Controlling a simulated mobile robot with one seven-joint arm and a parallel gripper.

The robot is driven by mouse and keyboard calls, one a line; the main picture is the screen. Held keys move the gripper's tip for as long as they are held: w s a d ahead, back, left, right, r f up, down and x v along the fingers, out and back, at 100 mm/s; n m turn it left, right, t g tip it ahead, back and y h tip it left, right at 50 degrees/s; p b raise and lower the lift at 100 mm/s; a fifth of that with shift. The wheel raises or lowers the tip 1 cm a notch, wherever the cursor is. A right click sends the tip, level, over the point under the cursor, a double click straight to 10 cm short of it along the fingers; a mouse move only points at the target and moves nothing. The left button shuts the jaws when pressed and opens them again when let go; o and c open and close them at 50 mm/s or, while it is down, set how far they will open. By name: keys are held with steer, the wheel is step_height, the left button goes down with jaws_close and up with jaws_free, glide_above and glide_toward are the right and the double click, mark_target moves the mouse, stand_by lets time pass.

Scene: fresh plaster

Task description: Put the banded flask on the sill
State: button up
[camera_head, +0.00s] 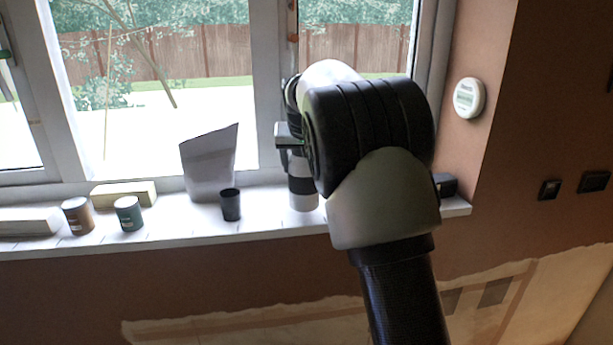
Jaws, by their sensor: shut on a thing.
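The banded flask (301,186), pale with dark bands, is upright at the window, partly hidden behind my arm. My gripper (290,139) is shut on its upper part; the arm hides much of the grip. The white sill (265,217) runs along the bottom of the window. The flask's base appears over the sill, and I cannot tell whether it touches it.
Left of the flask, a dark cup (230,205), a grey bag (209,165), a green tin (128,214), a brown tin (77,216) and a pale block (124,194) stand on the sill. A dark box (446,185) is at the right end.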

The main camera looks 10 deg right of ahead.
steer(key=shift+f, duration=1.4)
steer(key=shift+w+f, duration=0.1)
steer(key=o, duration=1.6)
steer(key=shift+c, duration=0.2)
steer(key=v, duration=1.2)
steer(key=s+d+r+y, duration=0.1)
steer(key=s+d, duration=0.1)
steer(key=s, duration=1.6)
steer(key=s+f+n, duration=0.1)
steer(key=s+f, duration=0.4)
steer(key=s, duration=0.5)
steer(key=s+f+n, duration=0.1)
steer(key=s+f, duration=0.3)
steer(key=s, duration=0.7)
steer(key=shift+a+f+g+b, duration=0.3)
steer(key=shift+f+g+b, duration=0.05)
steer(key=shift+g+b, duration=0.05)
